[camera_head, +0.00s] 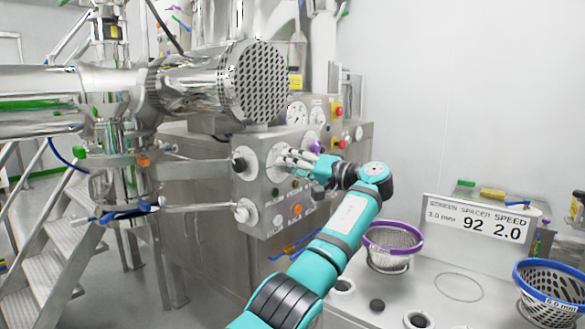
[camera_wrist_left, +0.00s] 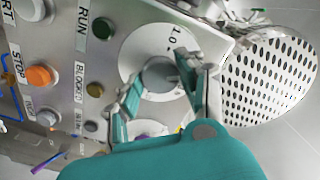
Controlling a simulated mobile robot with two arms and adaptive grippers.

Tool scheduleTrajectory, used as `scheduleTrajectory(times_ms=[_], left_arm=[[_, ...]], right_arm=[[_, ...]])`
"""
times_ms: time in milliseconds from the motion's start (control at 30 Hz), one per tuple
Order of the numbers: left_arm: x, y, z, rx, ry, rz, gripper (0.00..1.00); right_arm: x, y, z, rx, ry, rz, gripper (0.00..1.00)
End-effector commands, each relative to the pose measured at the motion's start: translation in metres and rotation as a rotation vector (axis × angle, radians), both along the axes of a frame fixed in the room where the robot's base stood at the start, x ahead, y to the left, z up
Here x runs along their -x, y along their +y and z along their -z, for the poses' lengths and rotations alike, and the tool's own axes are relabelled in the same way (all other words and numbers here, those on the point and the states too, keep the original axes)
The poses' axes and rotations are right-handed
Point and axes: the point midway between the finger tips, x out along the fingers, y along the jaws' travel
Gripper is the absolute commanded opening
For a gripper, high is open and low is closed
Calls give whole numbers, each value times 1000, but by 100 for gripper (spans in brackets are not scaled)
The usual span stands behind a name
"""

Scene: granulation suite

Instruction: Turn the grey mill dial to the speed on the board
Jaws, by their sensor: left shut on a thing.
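The grey mill dial (camera_wrist_left: 160,74) sits on a white scale disc (camera_wrist_left: 140,48) on the steel control panel; a printed "1.0" shows on the disc. My left gripper (camera_wrist_left: 160,90) has a finger on each side of the dial and is shut on it. In the head view my left gripper (camera_head: 284,158) reaches the panel's front face and hides most of the dial. The board (camera_head: 478,228) at the right reads screen 3.0 mm, spacer 92, speed 2.0. My right gripper is not in view.
Beside the dial are a green RUN button (camera_wrist_left: 103,27) and an orange STOP button (camera_wrist_left: 40,75). A perforated steel drum end (camera_head: 258,82) juts out above the panel. A purple-rimmed basket (camera_head: 392,236) and a blue-rimmed basket (camera_head: 550,304) stand on the counter at right.

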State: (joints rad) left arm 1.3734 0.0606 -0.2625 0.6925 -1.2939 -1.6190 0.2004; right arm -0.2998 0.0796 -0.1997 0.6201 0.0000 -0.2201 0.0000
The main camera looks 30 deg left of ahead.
Motion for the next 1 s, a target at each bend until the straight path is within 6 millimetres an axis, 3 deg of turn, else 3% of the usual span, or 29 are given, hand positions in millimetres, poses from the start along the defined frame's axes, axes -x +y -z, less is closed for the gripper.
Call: scheduleTrajectory(times_ms=[467,500,633,1000], left_arm=[[0,0,4,7,-7,-3,7],[0,0,4,7,-7,-3,43],[0,0,3,5,-9,-2,60],[0,-6,1,3,-10,0,63]], right_arm=[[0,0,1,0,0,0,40],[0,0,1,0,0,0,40],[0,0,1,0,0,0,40],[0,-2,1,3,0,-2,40]])
